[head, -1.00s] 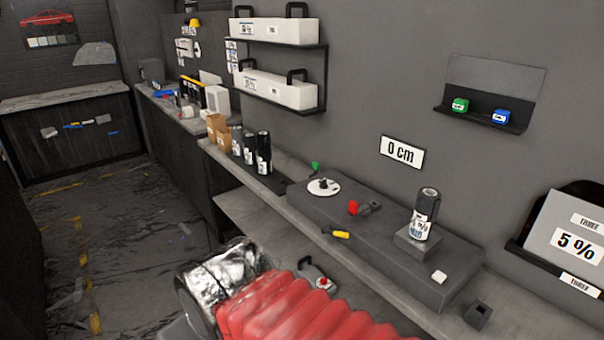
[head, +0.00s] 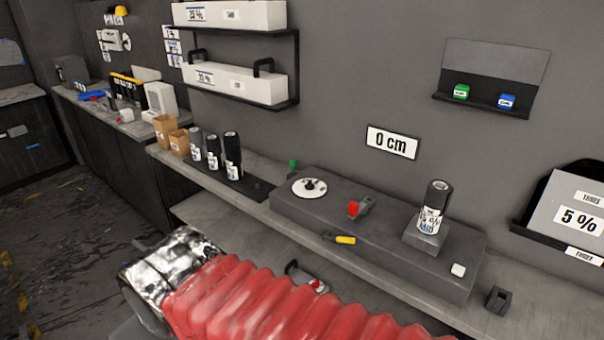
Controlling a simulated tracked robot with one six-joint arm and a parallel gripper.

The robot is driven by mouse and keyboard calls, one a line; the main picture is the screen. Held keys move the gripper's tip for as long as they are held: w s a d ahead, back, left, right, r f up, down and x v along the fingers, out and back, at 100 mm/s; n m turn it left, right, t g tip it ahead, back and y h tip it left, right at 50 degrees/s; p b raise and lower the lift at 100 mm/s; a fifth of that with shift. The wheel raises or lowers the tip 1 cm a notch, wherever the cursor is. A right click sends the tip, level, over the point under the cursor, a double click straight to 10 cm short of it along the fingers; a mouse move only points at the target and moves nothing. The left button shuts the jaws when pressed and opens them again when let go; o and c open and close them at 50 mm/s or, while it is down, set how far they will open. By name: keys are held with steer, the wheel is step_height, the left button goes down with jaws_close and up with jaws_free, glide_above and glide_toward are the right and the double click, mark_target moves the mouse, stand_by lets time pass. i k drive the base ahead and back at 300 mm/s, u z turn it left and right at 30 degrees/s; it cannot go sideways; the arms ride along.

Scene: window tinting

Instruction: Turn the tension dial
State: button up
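A white round dial (head: 309,188) with a dark centre knob lies on top of a dark grey block (head: 385,256) on the bench, toward the block's left end. I take it for the tension dial; its markings are too small to read. My arm, in a red ribbed sleeve with a silvery cuff, crosses the bottom of the head view, below and in front of the bench. My gripper's fingers do not show.
A red-handled part (head: 353,209), a yellow-handled tool (head: 345,240) and a labelled black-topped can (head: 434,205) are on or by the block. Several similar cans (head: 232,155) stand left of it. A "0 cm" sign (head: 392,142) hangs above. Floor at left is open.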

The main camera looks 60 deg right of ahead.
mark_target(308, 186)
steer(key=z, duration=0.3)
steer(key=i, duration=0.65)
steer(key=z, duration=0.8)
steer(key=i, duration=0.5)
steer(key=z, duration=0.3)
